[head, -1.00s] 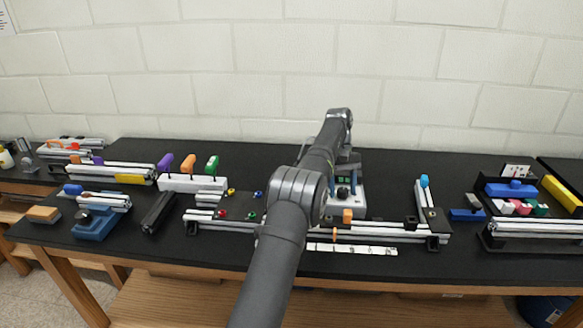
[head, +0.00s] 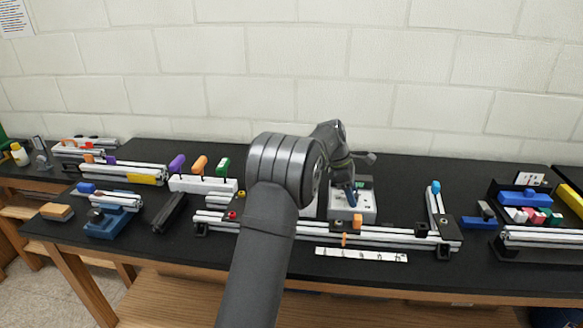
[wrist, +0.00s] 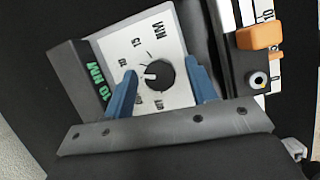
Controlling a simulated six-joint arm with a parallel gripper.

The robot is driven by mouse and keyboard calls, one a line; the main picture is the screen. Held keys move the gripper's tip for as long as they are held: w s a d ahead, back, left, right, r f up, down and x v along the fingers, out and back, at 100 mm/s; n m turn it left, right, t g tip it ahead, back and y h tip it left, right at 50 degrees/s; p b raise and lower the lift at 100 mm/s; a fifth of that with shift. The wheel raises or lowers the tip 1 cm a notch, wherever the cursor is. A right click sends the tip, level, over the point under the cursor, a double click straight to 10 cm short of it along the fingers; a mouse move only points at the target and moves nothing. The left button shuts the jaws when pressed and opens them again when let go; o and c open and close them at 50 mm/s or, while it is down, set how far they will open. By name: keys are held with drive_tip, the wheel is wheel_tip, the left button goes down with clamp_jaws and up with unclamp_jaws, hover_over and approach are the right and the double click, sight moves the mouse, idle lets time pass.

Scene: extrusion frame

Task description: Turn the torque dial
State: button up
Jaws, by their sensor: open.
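The torque dial (wrist: 160,76) is a round black knob with a white pointer mark, set on a white panel (wrist: 180,45) printed with numbers and "NM". The pointer faces left in the wrist view. My gripper (wrist: 162,70) is open, with one blue finger on each side of the knob; I cannot tell whether they touch it. A dark block beside the panel shows a green "10 NM" readout (wrist: 96,82). In the head view the white dial unit (head: 367,206) stands mid-bench under my gripper (head: 351,194), and the knob itself is not clearly visible.
An orange slider (wrist: 260,36) on a scale rail lies right of the panel in the wrist view. In front of the unit runs an aluminium rail (head: 390,238). A blue-topped lever (head: 436,188) stands to the right, colored handles (head: 200,164) to the left.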

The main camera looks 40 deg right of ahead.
drive_tip(key=shift+s+n+t+h, duration=0.1)
drive_tip(key=shift+n+t+h, duration=0.25)
drive_tip(key=shift+n, duration=0.75)
drive_tip(key=v, duration=1.7)
drive_tip(key=s+a+r+m+t, duration=0.1)
drive_tip(key=s+m+t, duration=0.15)
drive_tip(key=m, duration=0.75)
drive_tip(key=s+a+r+m+t, duration=0.15)
drive_tip(key=s+m, duration=0.25)
drive_tip(key=m, duration=0.6)
drive_tip(key=s+d+x, duration=0.1)
drive_tip(key=x, duration=1)
drive_tip(key=w+v, duration=0.1)
drive_tip(key=v, duration=1)
drive_tip(key=a+r+n+t, duration=0.1)
drive_tip(key=a, duration=1.7)
drive_tip(key=shift+w+r+n, duration=0.15)
drive_tip(key=shift+w+n, duration=0.1)
drive_tip(key=shift+n, duration=0.15)
